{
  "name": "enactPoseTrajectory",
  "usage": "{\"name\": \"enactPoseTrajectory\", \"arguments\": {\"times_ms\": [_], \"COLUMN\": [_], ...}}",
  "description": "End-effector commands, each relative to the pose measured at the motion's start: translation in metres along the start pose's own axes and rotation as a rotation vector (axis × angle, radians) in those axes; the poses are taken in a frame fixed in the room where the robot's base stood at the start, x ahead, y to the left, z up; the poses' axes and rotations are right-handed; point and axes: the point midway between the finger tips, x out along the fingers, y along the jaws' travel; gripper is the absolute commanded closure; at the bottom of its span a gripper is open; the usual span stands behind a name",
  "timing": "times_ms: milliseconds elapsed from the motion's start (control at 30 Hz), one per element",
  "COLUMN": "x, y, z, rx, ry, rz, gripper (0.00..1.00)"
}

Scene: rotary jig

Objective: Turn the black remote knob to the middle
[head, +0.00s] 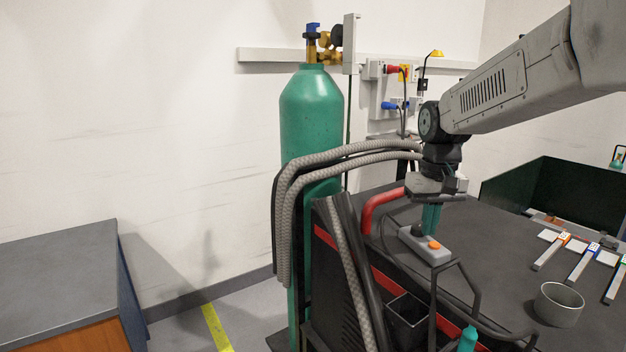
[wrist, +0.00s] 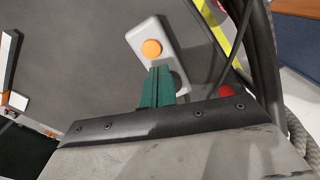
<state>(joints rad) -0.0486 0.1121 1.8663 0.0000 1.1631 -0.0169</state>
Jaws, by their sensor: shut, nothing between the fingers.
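The grey remote (head: 440,258) lies on the dark top of the cart. It has an orange button (head: 434,245) at its near end. The black knob (head: 417,231) shows as a small dark shape at the far end, partly covered by my fingers. My gripper (head: 431,230) points down with its green fingers shut and empty, right at the knob end. In the wrist view the remote (wrist: 148,30) and orange button (wrist: 151,48) lie just beyond the fingertips (wrist: 160,72). The fingers hide most of the knob there, so its angle and any contact are unclear.
A red handle (head: 376,208) and thick grey hoses (head: 330,158) lie left of the remote. A green gas cylinder (head: 312,115) stands behind the hoses. The cart top between is clear.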

Motion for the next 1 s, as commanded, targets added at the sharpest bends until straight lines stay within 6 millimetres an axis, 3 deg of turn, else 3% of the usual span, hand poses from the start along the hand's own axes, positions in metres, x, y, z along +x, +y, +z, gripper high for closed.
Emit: {"name": "enactPoseTrajectory", "arguments": {"times_ms": [200,1000], "x": [0.0079,0.0077], "y": [0.0,-0.0017], "z": [0.0003,-0.0048], "rx": [0.0,0.0], "ry": [-0.001,0.0], "rz": [0.0,0.0], "gripper": [1.0,1.0]}}
